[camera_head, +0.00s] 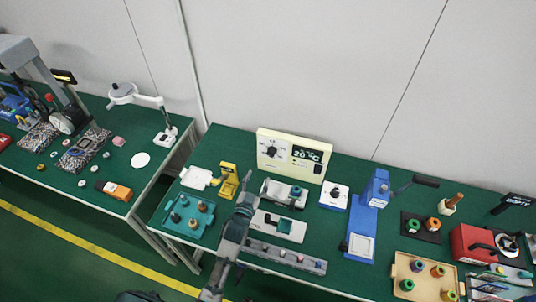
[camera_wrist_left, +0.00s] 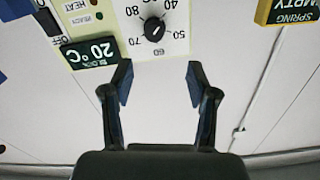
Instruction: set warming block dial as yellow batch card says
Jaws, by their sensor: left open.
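The cream warming block (camera_head: 290,170) stands at the back of the right bench. Its black dial knob (camera_head: 273,151) is on the left of its face, and its display (camera_head: 307,153) reads 20 °C. In the left wrist view the block is upside down, with the dial knob (camera_wrist_left: 154,29) amid numbers 40 to 80; I cannot read its setting surely. My left gripper (camera_head: 246,178) is open, in front of the block. In the wrist view its fingers (camera_wrist_left: 158,75) are apart and empty, short of the dial. I cannot make out a yellow batch card. My right gripper is not in view.
A yellow device (camera_head: 228,180) stands left of my gripper. A yellow-edged sign (camera_wrist_left: 288,10) with SPRING and EMPTY shows in the wrist view. A teal tray (camera_head: 190,216), a white box with a knob (camera_head: 333,197) and a blue press (camera_head: 372,190) stand nearby.

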